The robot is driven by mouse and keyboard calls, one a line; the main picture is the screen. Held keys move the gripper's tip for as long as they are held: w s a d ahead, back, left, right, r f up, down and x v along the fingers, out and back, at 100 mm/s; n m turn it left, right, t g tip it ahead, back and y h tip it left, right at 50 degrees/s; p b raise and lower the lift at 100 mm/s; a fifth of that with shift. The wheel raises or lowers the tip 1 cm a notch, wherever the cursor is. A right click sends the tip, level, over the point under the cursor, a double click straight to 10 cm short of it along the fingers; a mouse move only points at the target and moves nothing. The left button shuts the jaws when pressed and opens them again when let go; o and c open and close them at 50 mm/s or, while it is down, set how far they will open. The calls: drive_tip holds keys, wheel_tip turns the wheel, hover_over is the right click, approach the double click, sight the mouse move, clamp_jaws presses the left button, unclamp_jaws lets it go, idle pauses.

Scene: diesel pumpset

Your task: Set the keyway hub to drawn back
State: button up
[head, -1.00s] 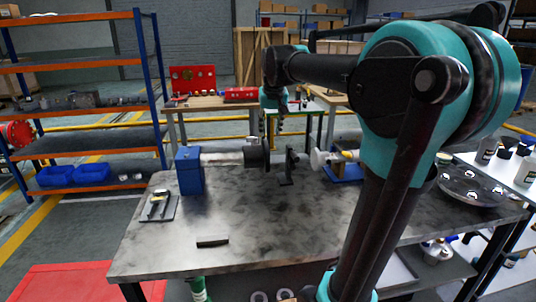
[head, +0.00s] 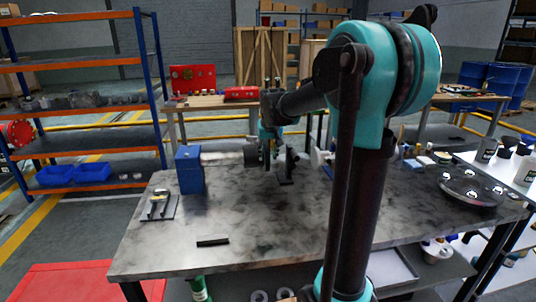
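A blue block (head: 190,171) stands on the left of the workbench. A pale shaft (head: 222,158) runs right from it to a dark round hub (head: 252,154), which looks like the keyway hub. My gripper (head: 268,156) points down at the hub's right side. It overlaps the hub in the picture, and I cannot tell whether it touches. Its fingers are small and dark, so their opening is unclear. A dark upright bracket (head: 287,167) stands just right of the gripper. A pale coupling part (head: 318,160) shows further right, partly hidden by my arm.
The workbench (head: 240,225) has clear room in front. A dark key-like bar (head: 212,241) lies near its front edge. A small tool plate (head: 159,207) lies at the left. A round metal dish (head: 470,188) sits at the right. An orange-and-blue shelf (head: 85,135) stands at back left.

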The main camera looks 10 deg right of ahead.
drive_tip(key=shift+c, duration=0.6)
clamp_jaws()
drive_tip(key=a, duration=0.9)
drive_tip(key=shift+a, duration=0.3)
drive_tip(key=shift+o, duration=0.6)
unclamp_jaws()
